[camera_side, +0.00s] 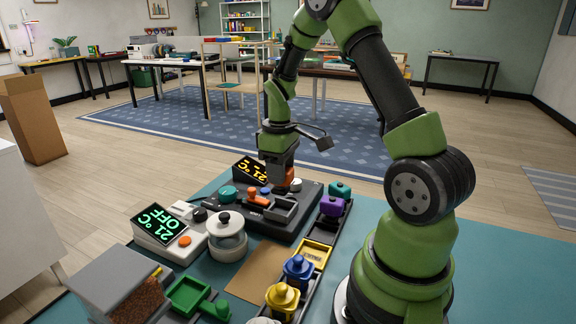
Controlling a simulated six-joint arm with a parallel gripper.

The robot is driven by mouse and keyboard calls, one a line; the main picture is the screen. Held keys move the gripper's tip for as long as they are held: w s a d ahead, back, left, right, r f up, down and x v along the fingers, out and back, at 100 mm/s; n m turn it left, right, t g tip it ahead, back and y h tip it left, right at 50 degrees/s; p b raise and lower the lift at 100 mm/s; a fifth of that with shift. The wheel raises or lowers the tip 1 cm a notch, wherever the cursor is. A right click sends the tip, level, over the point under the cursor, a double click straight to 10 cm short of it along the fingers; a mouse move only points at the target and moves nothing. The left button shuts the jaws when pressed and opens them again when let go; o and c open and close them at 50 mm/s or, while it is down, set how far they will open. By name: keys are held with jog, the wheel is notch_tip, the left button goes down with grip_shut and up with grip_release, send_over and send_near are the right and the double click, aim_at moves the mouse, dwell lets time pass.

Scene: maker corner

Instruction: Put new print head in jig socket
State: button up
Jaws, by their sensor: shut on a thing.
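My gripper (279,180) points down over the back of a dark station (311,190), which has an orange-lit display (250,170). It is shut on a small part that is mostly hidden, so I cannot tell its shape or colour, or whether it touches the station. On the station are a teal knob (228,192), an orange lever (257,198) and a grey open-topped holder (281,210). I cannot make out a socket under the gripper. A black rack to the right holds teal (340,189), purple (332,206), blue (298,269) and yellow (282,298) knobbed parts. Its yellow-edged slot (316,252) looks empty.
A brown pad (258,272), green trays (188,296) and a grey-topped box (116,283) are in front. The teal table is clear at right.

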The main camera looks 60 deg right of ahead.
aim_at(281, 193)
jog(key=shift+f, duration=2.6)
jog(key=shift+f, duration=0.45)
jog(key=o, duration=1.1)
jog(key=shift+c, duration=0.2)
jog(key=shift+r, duration=3.5)
